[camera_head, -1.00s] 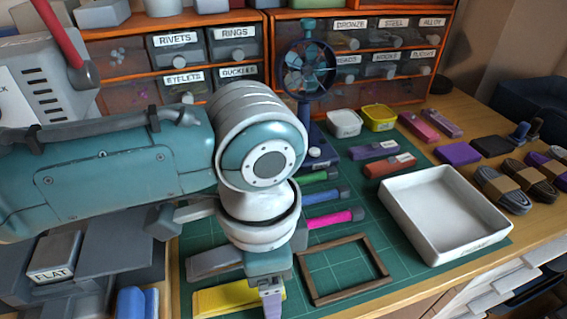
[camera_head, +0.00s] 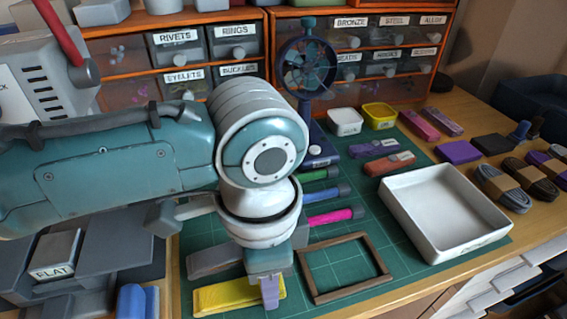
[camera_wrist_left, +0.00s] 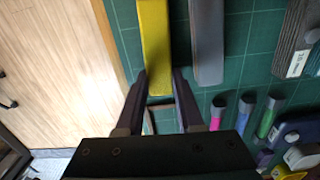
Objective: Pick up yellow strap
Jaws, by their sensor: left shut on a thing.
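The yellow strap (camera_head: 222,298) lies on the green cutting mat (camera_head: 408,273) near its front left edge. It also shows in the left wrist view (camera_wrist_left: 155,42), running down between the two purple fingers. My left gripper (camera_head: 270,292) points down at the right end of the strap. In the left wrist view my left gripper (camera_wrist_left: 160,82) is shut on that end, one finger on each side. The strap appears to rest on the mat still. My right gripper is out of view.
A grey strap (camera_head: 208,263) lies close beside the yellow one. A brown wooden frame (camera_head: 318,298) lies just right of the gripper. A white tray (camera_head: 440,250) and several coloured tubes, such as a pink one (camera_head: 328,217), are farther right and behind.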

